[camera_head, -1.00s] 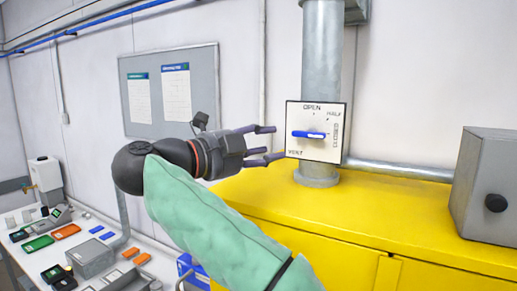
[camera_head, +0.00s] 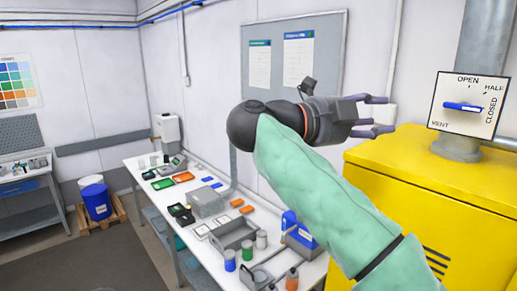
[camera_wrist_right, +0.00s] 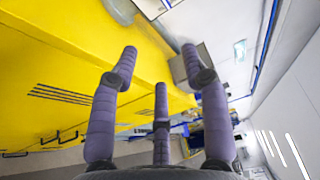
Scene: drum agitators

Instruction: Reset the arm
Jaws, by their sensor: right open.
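My right gripper (camera_head: 377,115) is open and empty in the head view, its purple fingers pointing right toward the vent panel. It is apart from the panel. In the right wrist view, its fingers (camera_wrist_right: 160,80) are spread with nothing between them. My right arm, in a green sleeve, reaches in from the lower right. The white vent panel (camera_head: 466,122) with a blue handle (camera_head: 463,107) is on the grey pipe at the right. The handle lies about level, and the panel is marked OPEN, HALF, CLOSED and VENT. My left gripper is not in view.
A yellow cabinet (camera_head: 410,190) stands below the pipe. A white table (camera_head: 150,185) with trays, jars and small coloured boxes runs along the wall. A grey notice board (camera_head: 262,80) hangs behind my arm. A blue bucket (camera_head: 97,200) stands on a pallet at the left, beside open floor.

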